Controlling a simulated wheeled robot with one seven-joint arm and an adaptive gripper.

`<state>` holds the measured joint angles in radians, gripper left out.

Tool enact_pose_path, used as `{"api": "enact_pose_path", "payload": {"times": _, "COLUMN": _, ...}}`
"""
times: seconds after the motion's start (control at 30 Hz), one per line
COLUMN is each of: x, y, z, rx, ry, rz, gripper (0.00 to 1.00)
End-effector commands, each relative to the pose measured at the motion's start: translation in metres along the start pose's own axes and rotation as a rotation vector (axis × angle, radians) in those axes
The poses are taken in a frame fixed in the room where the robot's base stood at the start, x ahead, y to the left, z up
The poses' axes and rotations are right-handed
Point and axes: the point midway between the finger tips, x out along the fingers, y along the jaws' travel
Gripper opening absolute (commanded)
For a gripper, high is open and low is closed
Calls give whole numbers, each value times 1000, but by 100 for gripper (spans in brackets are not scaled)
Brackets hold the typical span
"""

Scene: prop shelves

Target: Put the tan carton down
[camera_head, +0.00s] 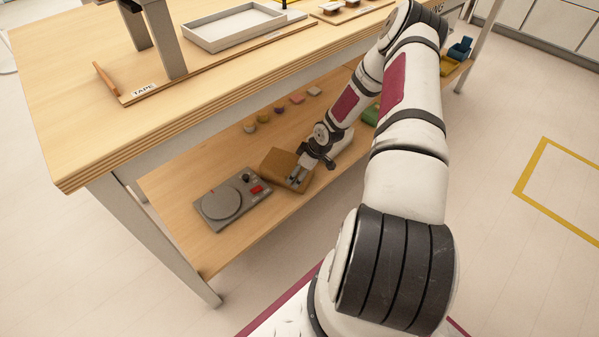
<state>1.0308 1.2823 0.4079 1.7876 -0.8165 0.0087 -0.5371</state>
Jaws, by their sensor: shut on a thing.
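The tan carton (277,163) is a brown box at the lower shelf of the wooden bench, just right of a grey device. My gripper (300,174) is shut on the carton at its right side. The carton looks tilted in the picture. I cannot tell whether its underside touches the lower shelf (185,247). My gripper and wrist hide part of the carton's right side.
A grey turntable-like device (228,203) with a red part lies left of the carton. Several small coloured items stand in a row behind it, including a pink one (297,99). The bench top (75,110) overhangs the shelf. Bare shelf lies at the front left.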

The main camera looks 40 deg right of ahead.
Motion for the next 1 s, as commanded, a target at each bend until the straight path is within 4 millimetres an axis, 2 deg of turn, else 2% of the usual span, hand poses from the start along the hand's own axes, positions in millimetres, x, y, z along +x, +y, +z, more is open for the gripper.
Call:
{"api": "enact_pose_path", "payload": {"times": 0.2, "x": 3, "y": 0, "z": 1, "rx": 0, "ry": 0, "rz": 0, "gripper": 57}}
{"api": "enact_pose_path", "payload": {"times": 0.23, "x": 2, "y": 0, "z": 1, "rx": 0, "ry": 0, "rz": 0, "gripper": 94}}
{"api": "enact_pose_path", "payload": {"times": 0.27, "x": 2, "y": 0, "z": 1, "rx": 0, "ry": 0, "rz": 0, "gripper": 100}}
{"api": "enact_pose_path", "payload": {"times": 0.73, "x": -4, "y": 0, "z": 0, "rx": 1, "ry": 0, "rz": 1, "gripper": 100}}
{"api": "enact_pose_path", "payload": {"times": 0.87, "x": -23, "y": 1, "z": 0, "rx": 1, "ry": 0, "rz": 2, "gripper": 100}}
{"api": "enact_pose_path", "payload": {"times": 1.0, "x": -53, "y": 1, "z": -1, "rx": 3, "ry": 1, "rz": 2, "gripper": 100}}
